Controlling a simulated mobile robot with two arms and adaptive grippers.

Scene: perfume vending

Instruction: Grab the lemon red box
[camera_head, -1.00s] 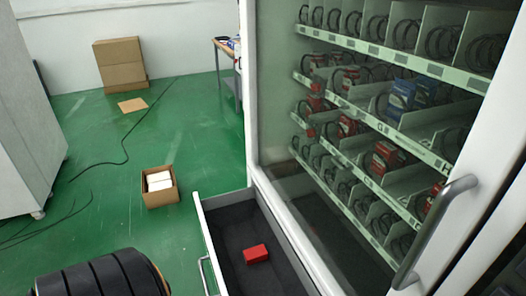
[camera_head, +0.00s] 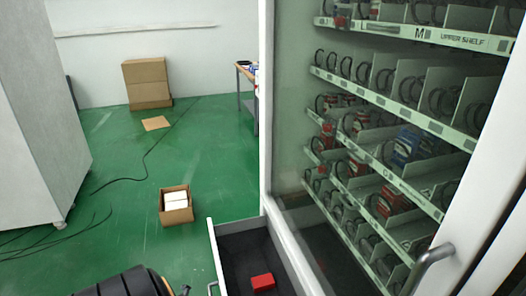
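A small red box (camera_head: 262,282) lies in the dark open drawer (camera_head: 238,250) at the bottom of the vending machine, near the lower edge of the head view. Its print is too small to read. More red boxes (camera_head: 392,201) stand on the shelves behind the glass. Part of my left arm shows at the bottom left, on the near side of the drawer. Its gripper is not clearly in the frame. My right gripper is not in view.
The vending machine has a white frame and a grey door handle (camera_head: 428,264) at the right. An open carton (camera_head: 176,206) with white items stands on the green floor. A stacked carton (camera_head: 147,84) and a table (camera_head: 246,88) are at the back. A grey cabinet (camera_head: 40,120) is at the left.

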